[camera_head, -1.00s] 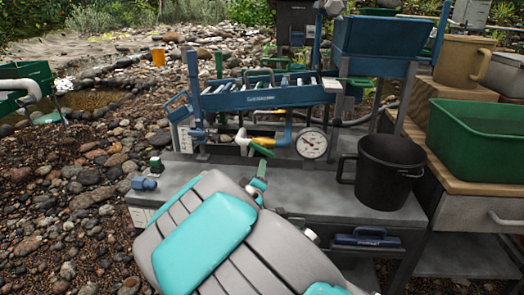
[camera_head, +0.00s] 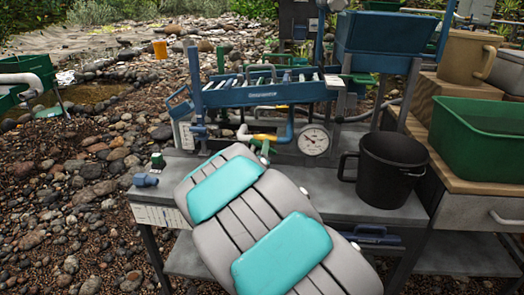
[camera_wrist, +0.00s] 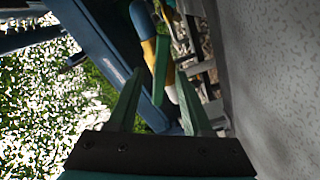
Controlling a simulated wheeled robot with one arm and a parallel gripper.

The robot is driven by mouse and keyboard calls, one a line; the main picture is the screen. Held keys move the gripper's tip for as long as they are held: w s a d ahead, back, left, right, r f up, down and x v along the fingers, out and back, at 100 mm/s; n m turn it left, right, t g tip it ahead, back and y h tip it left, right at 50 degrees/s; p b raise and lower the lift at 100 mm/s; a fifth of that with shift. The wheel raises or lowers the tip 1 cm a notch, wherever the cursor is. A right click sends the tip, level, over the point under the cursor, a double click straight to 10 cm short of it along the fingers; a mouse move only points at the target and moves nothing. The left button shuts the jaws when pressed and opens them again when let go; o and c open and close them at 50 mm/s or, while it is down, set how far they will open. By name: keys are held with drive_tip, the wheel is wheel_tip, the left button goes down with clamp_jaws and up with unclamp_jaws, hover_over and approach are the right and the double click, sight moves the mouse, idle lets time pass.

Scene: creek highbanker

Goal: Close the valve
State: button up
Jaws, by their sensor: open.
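The valve's green lever handle (camera_head: 264,148) shows just past the upper end of my arm in the head view, on a pipe with white, yellow and blue parts (camera_head: 266,136). In the wrist view a green bar that looks like this handle (camera_wrist: 161,68) stands beside the yellow and blue pipe (camera_wrist: 148,45), beyond and roughly between my fingertips. My gripper (camera_wrist: 158,100) is open, its two green tapered fingers apart with nothing visibly held. I cannot tell whether a finger touches the handle.
A pressure gauge (camera_head: 314,140) stands right of the pipe, below the blue sluice frame (camera_head: 255,95). A black bucket (camera_head: 389,172) sits on the grey bench (camera_head: 335,195) to the right. The bench surface runs close along the right of the wrist view (camera_wrist: 275,90).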

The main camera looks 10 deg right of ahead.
clamp_jaws()
idle(0.3)
idle(0.3)
